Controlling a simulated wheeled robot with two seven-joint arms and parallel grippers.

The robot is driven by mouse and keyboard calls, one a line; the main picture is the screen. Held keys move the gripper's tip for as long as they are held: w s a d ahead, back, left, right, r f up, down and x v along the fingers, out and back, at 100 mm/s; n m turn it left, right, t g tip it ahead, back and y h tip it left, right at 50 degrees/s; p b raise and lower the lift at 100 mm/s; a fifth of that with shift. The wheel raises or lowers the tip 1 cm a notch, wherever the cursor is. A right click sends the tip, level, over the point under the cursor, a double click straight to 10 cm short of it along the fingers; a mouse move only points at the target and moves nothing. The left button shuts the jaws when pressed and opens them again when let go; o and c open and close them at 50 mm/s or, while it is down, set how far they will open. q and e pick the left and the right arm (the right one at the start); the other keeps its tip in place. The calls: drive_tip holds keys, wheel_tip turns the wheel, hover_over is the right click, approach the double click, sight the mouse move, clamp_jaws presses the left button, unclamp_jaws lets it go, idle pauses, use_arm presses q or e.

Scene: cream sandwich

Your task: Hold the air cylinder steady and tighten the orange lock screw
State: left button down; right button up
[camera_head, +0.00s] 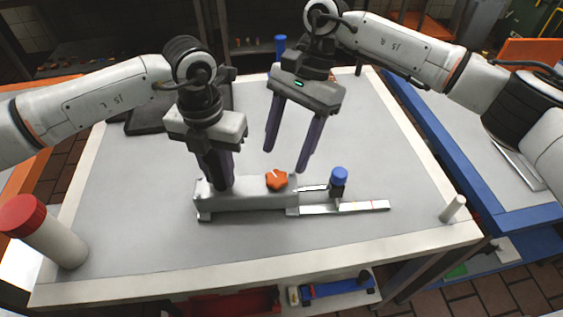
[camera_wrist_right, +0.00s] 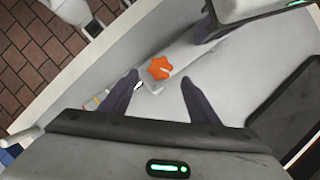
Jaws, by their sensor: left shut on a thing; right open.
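The air cylinder (camera_head: 250,201) is a light grey block lying on the table in the head view, with a thin rod and a flat scale strip (camera_head: 345,207) at its right end. The orange lock screw (camera_head: 277,180) is a star-shaped knob on top of it; it also shows in the right wrist view (camera_wrist_right: 159,68). My left gripper (camera_head: 219,183) is shut on the cylinder's left part, its fingers pointing down. My right gripper (camera_head: 288,158) is open and empty above and behind the screw. In the right wrist view its fingertips (camera_wrist_right: 160,84) stand apart on either side of the screw's line.
A blue-capped post (camera_head: 339,177) stands by the scale strip. A white bottle with a red cap (camera_head: 50,235) is at the front left, and a small white peg (camera_head: 453,208) at the front right. A dark flat panel lies at the back left. The table's middle is largely clear.

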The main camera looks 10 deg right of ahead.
sight(279, 176)
drive_tip(key=shift+x, duration=2.05)
drive_tip(key=c, duration=1)
drive_tip(key=shift+c, duration=0.2)
drive_tip(key=shift+s+d+m+t+y, duration=0.15)
drive_tip(key=shift+m+t, duration=0.2)
drive_tip(key=shift+m, duration=0.65)
drive_tip(key=shift+s+a+m+t+y, duration=0.15)
drive_tip(key=shift+m+t, duration=0.25)
drive_tip(key=shift+m, duration=0.6)
drive_tip(key=shift+s+d+m+t+y, duration=0.1)
drive_tip(key=shift+d+m+t+y, duration=0.2)
drive_tip(key=shift+m, duration=0.7)
drive_tip(key=shift+a, duration=0.1)
drive_tip(key=shift+r, duration=0.1)
drive_tip(key=o, duration=1)
